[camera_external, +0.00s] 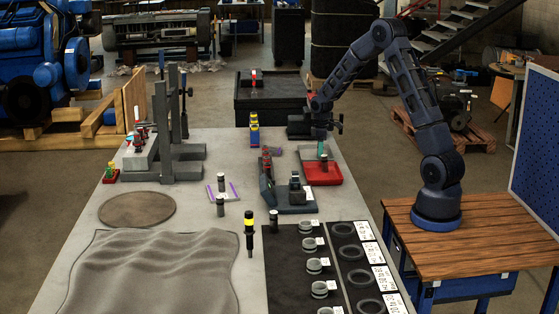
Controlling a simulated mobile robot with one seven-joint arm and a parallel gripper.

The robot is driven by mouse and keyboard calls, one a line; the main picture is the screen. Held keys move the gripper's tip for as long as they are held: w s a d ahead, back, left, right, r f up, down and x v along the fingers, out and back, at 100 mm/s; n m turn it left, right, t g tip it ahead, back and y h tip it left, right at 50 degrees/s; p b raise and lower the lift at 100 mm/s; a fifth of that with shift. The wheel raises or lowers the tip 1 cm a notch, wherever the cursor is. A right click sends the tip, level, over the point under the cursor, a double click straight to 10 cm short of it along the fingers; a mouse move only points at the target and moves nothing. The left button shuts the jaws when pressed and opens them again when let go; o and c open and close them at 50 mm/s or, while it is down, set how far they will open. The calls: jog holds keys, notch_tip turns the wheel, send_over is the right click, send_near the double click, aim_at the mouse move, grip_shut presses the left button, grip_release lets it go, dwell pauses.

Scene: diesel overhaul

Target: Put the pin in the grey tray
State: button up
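My gripper (322,146) points down over the back of the red tray (331,178). A small teal piece shows at its tip.
A blue-grey vise (267,181) and a dark block fixture (297,193) stand left of the red tray. A grey press frame (162,140) stands at the back left. A black mat (287,275) carries several rings. Grey cloth (150,275) covers the front left.

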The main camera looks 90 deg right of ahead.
jog(key=shift+r, duration=0.1)
notch_tip(320, 180, up, 12)
jog(key=shift+r, duration=0.1)
jog(key=w+a+r+t, duration=0.1)
jog(key=a+r, duration=0.4)
jog(key=a, duration=0.5)
jog(key=w+a+r+h, duration=0.1)
jog(key=w+a+r, duration=0.1)
jog(key=a+r, duration=0.5)
jog(key=w+a+r+t, duration=0.1)
jog(key=a+r, duration=0.1)
jog(key=a, duration=1)
jog(key=s+a+r+n+t, duration=0.1)
jog(key=s+a, duration=0.7)
jog(key=a, duration=0.4)
jog(key=s+a+r+t+y, duration=0.1)
jog(key=s+a, duration=0.8)
jog(key=a, duration=0.4)
jog(key=shift+r+n+t, duration=0.3)
jog(key=shift+n, duration=0.1)
